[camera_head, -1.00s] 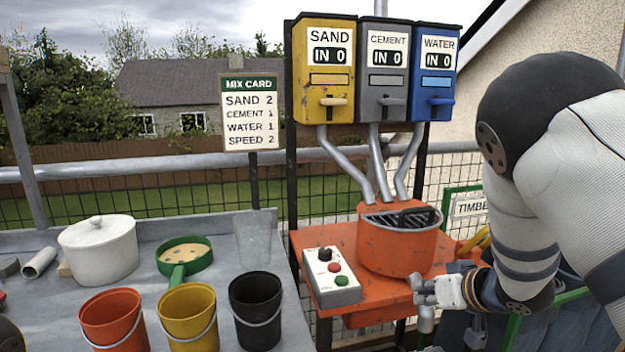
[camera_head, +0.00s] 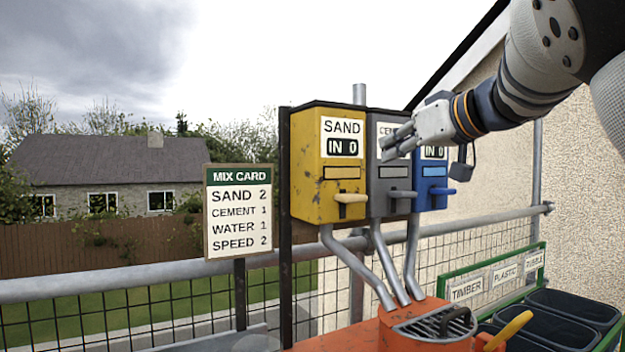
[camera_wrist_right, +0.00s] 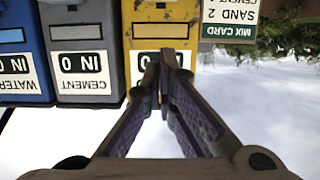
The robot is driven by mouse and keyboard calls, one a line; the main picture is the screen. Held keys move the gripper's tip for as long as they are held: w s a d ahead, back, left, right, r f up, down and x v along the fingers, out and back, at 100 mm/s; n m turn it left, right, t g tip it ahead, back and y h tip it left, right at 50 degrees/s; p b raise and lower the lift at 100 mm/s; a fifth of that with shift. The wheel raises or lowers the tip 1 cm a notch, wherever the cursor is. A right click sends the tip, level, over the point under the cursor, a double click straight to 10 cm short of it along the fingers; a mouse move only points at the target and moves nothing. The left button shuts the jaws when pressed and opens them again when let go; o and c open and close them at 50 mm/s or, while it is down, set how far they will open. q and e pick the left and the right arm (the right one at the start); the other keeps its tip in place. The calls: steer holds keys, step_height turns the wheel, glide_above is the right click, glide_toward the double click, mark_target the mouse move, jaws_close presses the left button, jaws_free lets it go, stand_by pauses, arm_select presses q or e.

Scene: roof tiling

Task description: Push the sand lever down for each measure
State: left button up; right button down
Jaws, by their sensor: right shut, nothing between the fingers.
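The yellow sand dispenser (camera_head: 318,165) shows "IN 0", and its yellow lever (camera_head: 350,198) sticks out at the lower front. My right gripper (camera_head: 386,148) is shut and empty. It is raised in front of the grey cement dispenser (camera_head: 381,185), above and to the right of the sand lever, apart from it. The mix card (camera_head: 238,215) reads sand 2, cement 1, water 1, speed 2. My left gripper is out of view.
The cement lever (camera_head: 402,194) and the blue water dispenser's lever (camera_head: 441,191) sit close to the right of the sand lever. Pipes lead down to the orange mixer (camera_head: 400,338) with its dark grate. A rail (camera_head: 120,284) runs behind. Open air lies before the dispensers.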

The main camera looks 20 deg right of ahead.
steer(key=shift+s+d+r, duration=0.15)
steer(key=shift+s+r, duration=0.1)
glide_above(351, 198)
steer(key=d, duration=0.2)
step_height(351, 198, down, 2)
steer(key=f, duration=0.1)
step_height(351, 198, down, 4)
steer(key=shift+s+d+r, duration=0.1)
steer(key=shift+d+r, duration=0.05)
steer(key=shift+r, duration=0.1)
